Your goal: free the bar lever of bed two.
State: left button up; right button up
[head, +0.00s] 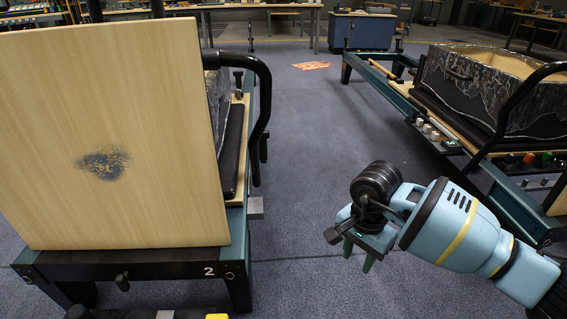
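Bed two (130,268) stands at the left, with a white "2" on its dark end rail. A large upright wooden board (110,150) with a dark smudge hides most of the bed. A black curved bar (263,100) rises along the bed's right side. A small grey block (255,208) sticks out from the right side rail near the bar's lower end; I cannot tell whether it is the bar lever. My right gripper (358,254) points down over the floor, right of bed two and apart from it. Its teal fingertips are spread, with nothing between them. My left gripper is out of view.
Another bed (480,168) stands at the right, carrying a dark patterned box (480,85) and a black curved bar (515,100). The carpet aisle between the beds is clear except for a flat orange patch (312,65) farther back. A dark cabinet (362,31) and tables stand behind.

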aim_at(262, 144)
jog(key=i+l, duration=0.95)
jog(key=i, duration=0.3)
jog(key=i+l, duration=0.95)
jog(key=i, duration=0.25)
jog(key=u, duration=1.75)
jog(key=l, duration=0.1)
